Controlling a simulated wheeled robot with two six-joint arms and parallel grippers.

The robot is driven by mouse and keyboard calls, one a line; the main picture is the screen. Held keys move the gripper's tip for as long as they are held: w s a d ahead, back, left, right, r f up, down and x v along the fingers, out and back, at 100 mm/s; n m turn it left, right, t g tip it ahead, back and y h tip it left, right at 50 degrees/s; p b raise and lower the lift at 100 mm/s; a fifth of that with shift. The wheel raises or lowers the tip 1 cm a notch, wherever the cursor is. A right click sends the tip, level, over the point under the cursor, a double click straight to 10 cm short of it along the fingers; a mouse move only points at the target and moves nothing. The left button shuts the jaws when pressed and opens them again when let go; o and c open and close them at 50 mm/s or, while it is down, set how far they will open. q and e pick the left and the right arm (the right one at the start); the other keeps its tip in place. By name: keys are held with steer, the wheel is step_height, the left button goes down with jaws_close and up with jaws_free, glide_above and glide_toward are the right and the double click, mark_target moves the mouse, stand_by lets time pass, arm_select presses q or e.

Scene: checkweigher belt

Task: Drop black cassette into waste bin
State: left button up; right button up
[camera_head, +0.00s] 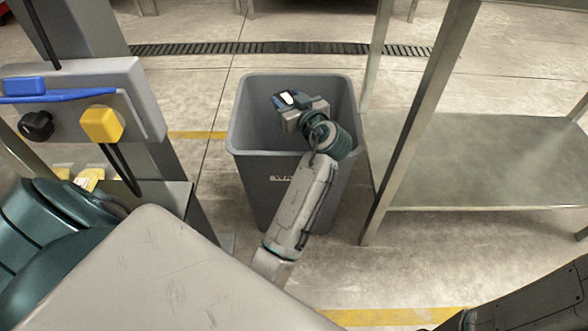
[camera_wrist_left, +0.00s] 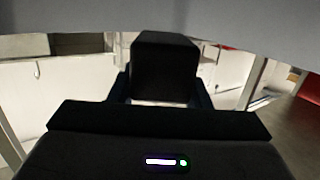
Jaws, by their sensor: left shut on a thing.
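The grey waste bin (camera_head: 247,135) stands upright on the floor, its top open and part of its label showing. My left gripper (camera_head: 284,101) is over the bin's opening, with its arm reaching across the near rim. In the left wrist view, the black cassette (camera_wrist_left: 165,65) is a dark block held between the fingers of my left gripper, which is shut on it. In the head view the cassette is small and hard to tell from the gripper. My right gripper is not in view.
A metal table (camera_head: 480,150) with a low shelf stands close to the right of the bin. At the left is a grey post with a control box (camera_head: 140,95) bearing a yellow button and a black knob. Open floor lies behind the bin, with a drain grate (camera_head: 290,47).

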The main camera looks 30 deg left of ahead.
arm_select(q)
steer(key=o, duration=1.1)
steer(key=shift+r, duration=0.1)
